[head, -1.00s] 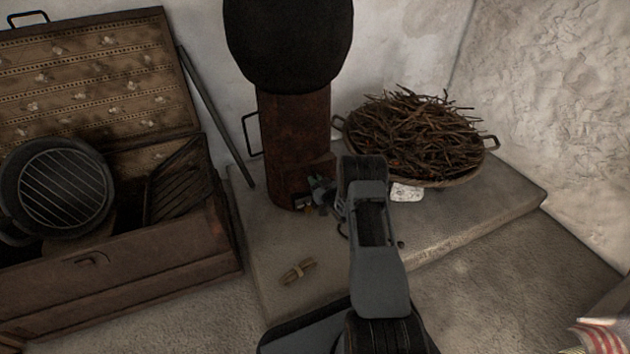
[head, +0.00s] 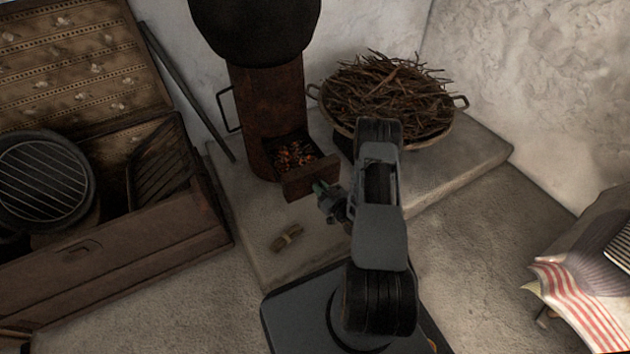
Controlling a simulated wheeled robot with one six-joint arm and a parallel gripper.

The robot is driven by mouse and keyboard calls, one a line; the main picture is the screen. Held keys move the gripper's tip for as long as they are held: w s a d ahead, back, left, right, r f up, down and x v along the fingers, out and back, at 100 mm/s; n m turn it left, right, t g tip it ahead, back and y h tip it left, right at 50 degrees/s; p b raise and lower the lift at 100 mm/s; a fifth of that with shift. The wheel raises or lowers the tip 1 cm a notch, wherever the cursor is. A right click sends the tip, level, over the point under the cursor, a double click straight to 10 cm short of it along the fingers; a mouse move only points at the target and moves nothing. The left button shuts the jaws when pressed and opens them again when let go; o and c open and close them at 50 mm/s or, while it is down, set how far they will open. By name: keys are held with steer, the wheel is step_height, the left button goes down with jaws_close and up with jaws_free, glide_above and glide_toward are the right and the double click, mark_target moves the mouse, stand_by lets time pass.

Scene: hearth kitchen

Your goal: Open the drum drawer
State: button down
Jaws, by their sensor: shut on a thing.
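The drum (head: 268,103) is a rusty brown cylinder with a black round top, standing on a stone ledge. Its drawer (head: 311,182) sticks out of the lower front, and glowing embers (head: 295,156) show inside it. My gripper (head: 323,190) is at the drawer's front face, on its right side, shut on the drawer's handle. The handle itself is mostly hidden by the gripper. My arm covers part of the ledge to the right of the drawer.
A basket of twigs (head: 390,95) stands behind my arm on the stone ledge (head: 465,160). A small tied bundle (head: 287,238) lies in front of the drum. An open chest (head: 120,250) with a round grill pan (head: 45,180) is at left. A striped cloth (head: 575,290) is at right.

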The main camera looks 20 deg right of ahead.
steer(key=shift+s+d, duration=0.1)
steer(key=shift+s, duration=0.15)
steer(key=c, duration=1.2)
jaws_free()
